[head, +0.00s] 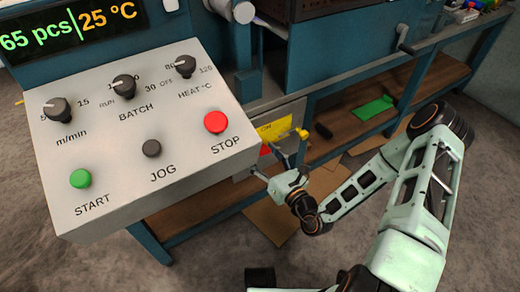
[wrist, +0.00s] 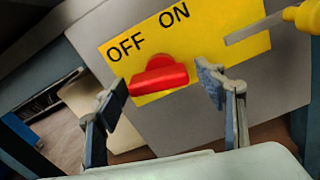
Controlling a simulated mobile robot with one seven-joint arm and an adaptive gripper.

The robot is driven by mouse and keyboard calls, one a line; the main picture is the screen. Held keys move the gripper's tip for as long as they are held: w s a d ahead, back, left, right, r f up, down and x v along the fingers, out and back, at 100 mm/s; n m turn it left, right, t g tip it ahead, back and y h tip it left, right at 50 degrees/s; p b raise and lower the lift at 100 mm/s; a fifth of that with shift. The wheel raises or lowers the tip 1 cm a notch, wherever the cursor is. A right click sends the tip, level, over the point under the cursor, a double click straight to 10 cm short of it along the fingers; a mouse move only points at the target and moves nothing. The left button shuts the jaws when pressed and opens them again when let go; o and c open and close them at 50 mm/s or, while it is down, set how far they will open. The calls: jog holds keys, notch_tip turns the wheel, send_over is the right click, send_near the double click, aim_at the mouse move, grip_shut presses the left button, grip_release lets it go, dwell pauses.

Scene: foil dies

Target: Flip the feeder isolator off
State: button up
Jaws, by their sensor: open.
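The feeder isolator is a red handle (wrist: 160,78) on a yellow plate (wrist: 228,22) marked OFF and ON, on a grey box. In the wrist view the handle lies below the lettering, tilted slightly up to the right. I cannot tell for sure which label it points to. My gripper (wrist: 162,92) is open, with one finger to each side of the handle and gaps showing. In the head view my gripper (head: 268,166) is at the box's front, right of the control panel, and partly hides the handle; the yellow plate (head: 278,127) shows above it.
A yellow-gripped lever (wrist: 303,16) with a grey shaft is close at the right; it also shows in the head view (head: 301,134). The sloped control panel (head: 110,150) with knobs and buttons stands left of my gripper. A lower wooden shelf (head: 345,140) lies behind.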

jog(key=c, duration=1.2)
jog(key=shift+r+n+p, duration=0.2)
jog(key=shift+n+p, duration=0.4)
jog(key=shift+p, duration=0.35)
jog(key=shift+o, duration=0.2)
jog(key=shift+f+n+p, duration=0.25)
jog(key=shift+n+p, duration=0.25)
jog(key=shift+n, duration=0.2)
jog(key=o, duration=1.2)
jog(key=shift+c, duration=0.2)
notch_tip(320, 180, up, 10)
